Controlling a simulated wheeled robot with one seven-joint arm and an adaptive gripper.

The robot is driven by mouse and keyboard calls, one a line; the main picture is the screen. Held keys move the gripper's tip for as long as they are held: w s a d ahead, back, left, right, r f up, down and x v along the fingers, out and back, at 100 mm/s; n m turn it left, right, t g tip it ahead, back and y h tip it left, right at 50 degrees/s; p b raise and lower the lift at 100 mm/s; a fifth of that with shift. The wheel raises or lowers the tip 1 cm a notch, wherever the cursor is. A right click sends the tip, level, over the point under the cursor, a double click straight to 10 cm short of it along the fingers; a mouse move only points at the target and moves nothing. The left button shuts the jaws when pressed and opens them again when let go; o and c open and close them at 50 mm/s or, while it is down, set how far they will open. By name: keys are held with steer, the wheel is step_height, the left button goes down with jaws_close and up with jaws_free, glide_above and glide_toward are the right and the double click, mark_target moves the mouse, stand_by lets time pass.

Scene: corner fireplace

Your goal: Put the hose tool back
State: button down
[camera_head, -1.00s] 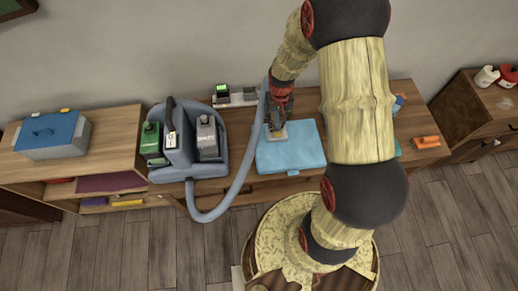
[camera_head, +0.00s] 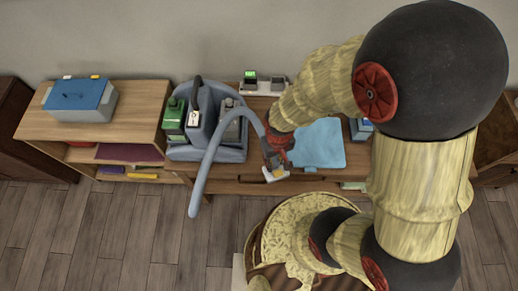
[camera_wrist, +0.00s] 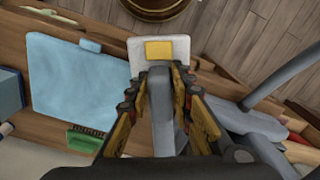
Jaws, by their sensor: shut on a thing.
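The hose tool (camera_head: 274,175) has a pale flat head with a yellow patch and a grey neck. It also shows in the wrist view (camera_wrist: 160,105). My gripper (camera_head: 277,160) is shut on its neck and holds it near the front edge of the cabinet, left of the blue folded cloth (camera_head: 318,144). A grey-blue hose (camera_head: 204,172) arches from the tool's side, loops down in front and runs by the grey-blue cleaning machine (camera_head: 203,118). The tool's holding place on the machine cannot be made out. In the wrist view the fingers (camera_wrist: 157,92) flank the neck.
The machine carries a green container (camera_head: 174,117) and a grey one. Behind stands a charger (camera_head: 262,88) with a green light. Left is a shelf (camera_head: 130,125) with a blue-lidded box (camera_head: 78,98). A green brush (camera_wrist: 85,138) lies beside the cloth.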

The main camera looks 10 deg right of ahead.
steer(key=shift+w+a+f+b, duration=0.35)
steer(key=shift+w+f+b, duration=0.15)
steer(key=shift+w+f, duration=1.75)
steer(key=shift+w+a+f+b, duration=0.3)
steer(key=shift+w+f+b, duration=0.15)
steer(key=shift+w+f, duration=1.75)
steer(key=shift+w+a+f+b, duration=0.35)
steer(key=shift+w+f+b, duration=0.15)
steer(key=shift+w+f, duration=1.7)
steer(key=shift+w+r, duration=0.15)
steer(key=shift+w, duration=0.05)
steer(key=c, duration=1.6)
jaws_free()
